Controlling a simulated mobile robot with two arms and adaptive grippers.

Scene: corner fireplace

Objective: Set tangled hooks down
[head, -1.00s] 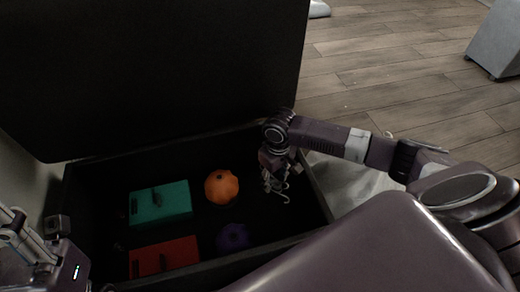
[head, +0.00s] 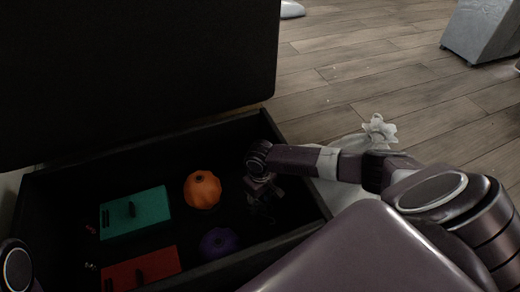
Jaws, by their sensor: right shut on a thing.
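My right gripper (head: 262,192) reaches down inside the black open box (head: 292,243), near its right wall. It is shut on the tangled hooks (head: 264,209), which hang below the fingers and show only as a dim, thin shape in the shadow. I cannot tell whether the hooks touch the box floor. Only a round joint of my left arm shows at the lower left edge; my left gripper is out of view.
In the box, an orange pumpkin (head: 202,189) lies left of the gripper, with a purple pumpkin (head: 219,243) nearer me. A green block (head: 135,212) and red block (head: 141,270) lie farther left. The raised black lid (head: 140,80) stands behind. A white ornament (head: 380,131) stands outside.

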